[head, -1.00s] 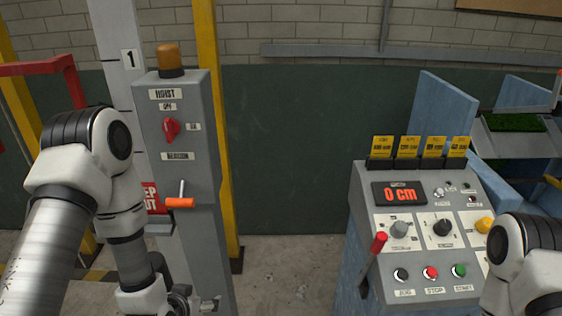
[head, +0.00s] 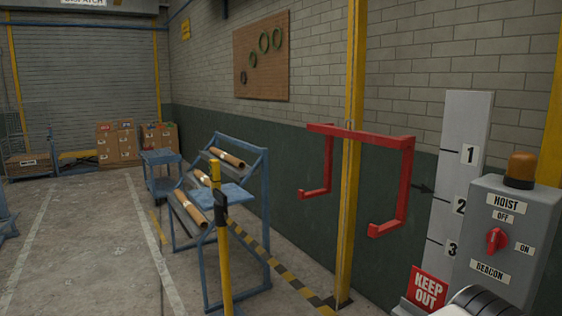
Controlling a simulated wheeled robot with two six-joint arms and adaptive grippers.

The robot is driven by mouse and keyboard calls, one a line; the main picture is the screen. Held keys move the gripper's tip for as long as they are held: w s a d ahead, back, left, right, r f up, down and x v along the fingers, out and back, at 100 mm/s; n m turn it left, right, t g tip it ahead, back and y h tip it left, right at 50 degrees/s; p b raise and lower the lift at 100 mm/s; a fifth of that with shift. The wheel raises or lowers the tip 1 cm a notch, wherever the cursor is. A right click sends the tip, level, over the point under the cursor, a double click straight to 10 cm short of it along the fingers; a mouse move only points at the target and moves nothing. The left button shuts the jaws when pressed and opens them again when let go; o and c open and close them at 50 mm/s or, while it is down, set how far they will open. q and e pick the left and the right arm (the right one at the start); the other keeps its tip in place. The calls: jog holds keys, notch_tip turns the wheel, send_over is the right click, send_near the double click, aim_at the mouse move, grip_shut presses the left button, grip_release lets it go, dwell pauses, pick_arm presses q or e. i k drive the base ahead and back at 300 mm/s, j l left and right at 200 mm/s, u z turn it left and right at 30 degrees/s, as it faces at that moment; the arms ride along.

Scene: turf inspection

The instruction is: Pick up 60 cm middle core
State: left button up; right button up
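Brown cardboard cores lie on a blue stepped rack (head: 262,189) left of centre, some way off. One core (head: 226,157) lies tilted on the upper tier. Another core (head: 189,209) lies lower on the left side, with a pale label or band at about its middle. I cannot read any length on them, so I cannot tell which is the 60 cm middle core. A yellow post partly hides the rack. Neither of my grippers is in view; only a piece of my arm shows at the bottom right.
The yellow post (head: 222,255) stands before the rack. A red bracket frame (head: 405,187) and the grey hoist box (head: 514,231) are at the right, with a "KEEP OUT" sign (head: 427,288). Cardboard boxes (head: 116,144) stand at the back left. Open floor (head: 85,245) lies at left.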

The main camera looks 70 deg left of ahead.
aim_at(235, 163)
jog(key=j+u, duration=0.1)
jog(key=u, duration=3.3)
jog(key=i, duration=4.05)
jog(key=i+j+z, duration=0.1)
jog(key=i, duration=1.9)
